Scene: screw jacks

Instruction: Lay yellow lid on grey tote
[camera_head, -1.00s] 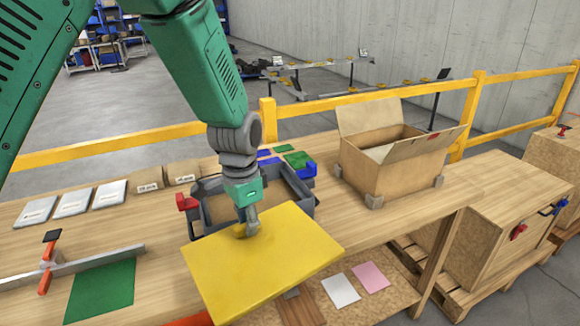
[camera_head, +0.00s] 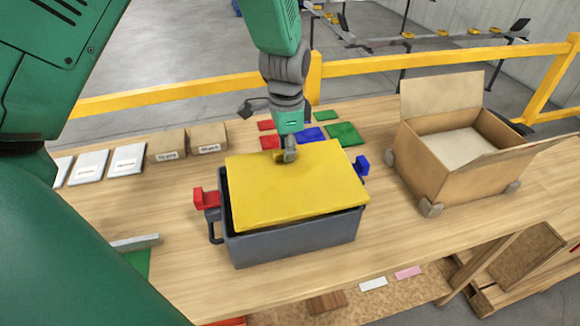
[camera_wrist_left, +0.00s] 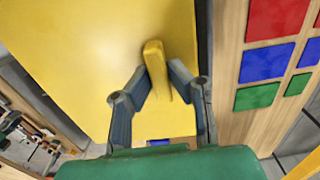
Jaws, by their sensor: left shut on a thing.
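The yellow lid (camera_head: 295,190) is over the grey tote (camera_head: 290,243) and covers most of its opening. It looks slightly tilted, with a dark gap showing along the tote's front and right rim. I cannot tell whether its far edge touches the rim. My left gripper (camera_head: 289,152) is at the lid's far side, shut on its raised handle. In the left wrist view, the fingers (camera_wrist_left: 158,88) close around the yellow handle (camera_wrist_left: 156,68). The tote has a red clamp (camera_head: 205,199) at left and a blue clamp (camera_head: 362,164) at right. My right gripper is not in view.
An open cardboard box (camera_head: 460,160) stands right of the tote. Red, blue and green patches (camera_head: 343,133) lie behind it. Two small brown boxes (camera_head: 208,137) and white packets (camera_head: 88,167) stand at left. A yellow rail (camera_head: 430,62) runs behind the table.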

